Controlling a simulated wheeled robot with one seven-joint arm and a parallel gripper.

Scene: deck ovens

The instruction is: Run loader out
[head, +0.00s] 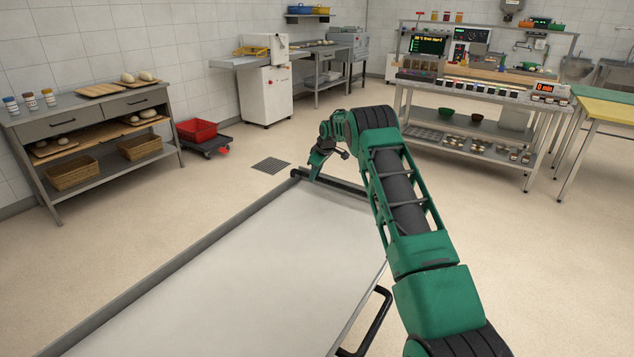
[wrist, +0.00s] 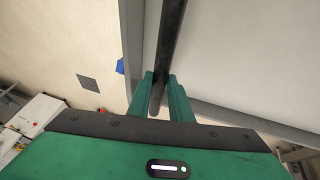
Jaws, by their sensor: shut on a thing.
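The loader is a long pale flat bed (head: 250,265) with grey metal side rails, stretching from the near edge toward the middle of the room in the head view. A dark crossbar (head: 345,187) runs along its far end. My gripper (head: 309,174) reaches over the bed to the left part of this crossbar. In the wrist view, the two green fingers of my gripper (wrist: 163,88) are closed on either side of the dark bar (wrist: 172,35). The bed's pale surface (wrist: 235,60) lies to the right there. The fingertips' contact is partly hidden in the head view.
A black looped bar (head: 378,322) stands at the bed's right side. Beyond the far end are open floor and a floor drain (head: 271,165). A dolly with a red crate (head: 197,130) and a shelf table (head: 90,110) stand left; a metal workbench (head: 470,100) stands back right.

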